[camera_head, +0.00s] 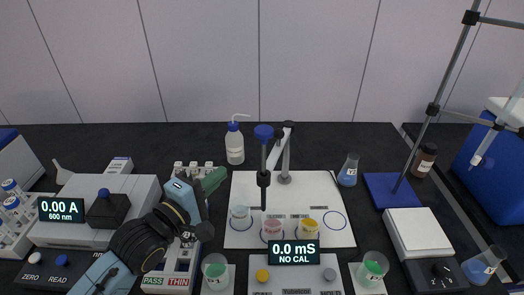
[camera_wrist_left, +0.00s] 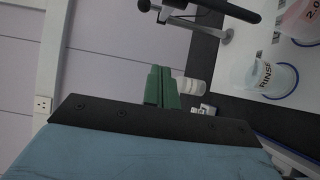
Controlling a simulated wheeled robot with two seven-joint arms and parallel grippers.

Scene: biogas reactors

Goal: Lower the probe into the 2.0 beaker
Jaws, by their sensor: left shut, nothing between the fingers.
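The probe (camera_head: 263,180) is a dark rod with a blue knob on top, hanging upright from a jointed stand arm (camera_head: 284,155). Its lower end shows above and behind the pink beaker (camera_head: 271,229), apart from the liquid. In the left wrist view the pink beaker (camera_wrist_left: 306,22) carries a 2.0 label and is cut by the edge. The RINSE beaker (camera_head: 240,218) stands to its left and a yellow one (camera_head: 310,229) to its right. My left gripper (camera_head: 216,178), with green fingers, is shut and empty, left of the probe and apart from it. My right gripper is out of view.
The beakers stand on a white mat (camera_head: 325,185) with blue rings; one ring at right is empty. A meter (camera_head: 294,253) reads 0.0 mS, NO CAL. A wash bottle (camera_head: 235,145) stands behind.

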